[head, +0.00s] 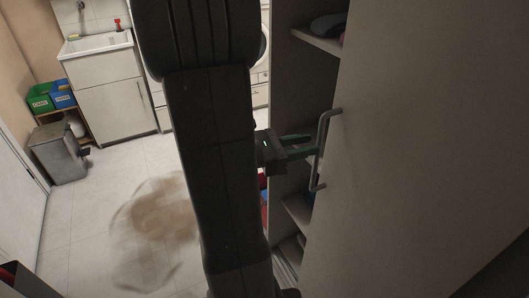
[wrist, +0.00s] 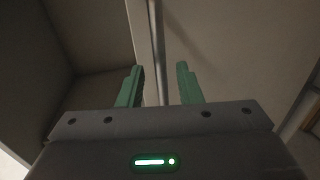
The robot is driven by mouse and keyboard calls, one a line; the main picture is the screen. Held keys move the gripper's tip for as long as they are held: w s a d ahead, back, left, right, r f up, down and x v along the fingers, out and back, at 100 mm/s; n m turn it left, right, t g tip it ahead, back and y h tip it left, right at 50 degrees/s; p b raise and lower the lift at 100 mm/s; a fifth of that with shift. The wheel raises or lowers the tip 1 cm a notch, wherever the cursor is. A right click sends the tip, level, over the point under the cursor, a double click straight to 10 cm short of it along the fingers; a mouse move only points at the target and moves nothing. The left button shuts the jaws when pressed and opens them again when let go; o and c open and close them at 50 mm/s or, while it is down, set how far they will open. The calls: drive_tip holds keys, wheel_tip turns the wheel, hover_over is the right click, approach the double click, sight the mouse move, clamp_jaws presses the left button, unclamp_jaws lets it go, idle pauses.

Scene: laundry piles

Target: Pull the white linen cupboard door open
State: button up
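The white linen cupboard door (head: 400,150) fills the right of the head view and looks grey in the dim light. It stands partly open, with shelves showing past its left edge. Its metal bar handle (head: 323,125) is upright near that edge; the bar also shows in the wrist view (wrist: 158,50). My gripper (head: 305,147) has green fingers that reach the handle. In the wrist view my gripper (wrist: 159,85) is open, with one finger on each side of the bar and gaps visible. Contact with the bar cannot be told.
The cupboard shelf (head: 318,40) holds a dark item. A blurred brown shape (head: 160,215) is on the tiled floor. At the back left stand a sink cabinet (head: 108,95), a grey metal bin (head: 60,152) and green and blue boxes (head: 41,97). Floor at left is mostly clear.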

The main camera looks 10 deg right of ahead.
drive_tip(key=s+a, duration=0.1)
drive_tip(key=a, duration=0.8)
drive_tip(key=shift+s+a+b, duration=0.25)
drive_tip(key=shift+b, duration=0.2)
drive_tip(key=w+d+p, duration=0.1)
drive_tip(key=w+d, duration=0.1)
drive_tip(key=d, duration=1)
drive_tip(key=shift+d, duration=0.35)
idle(0.4)
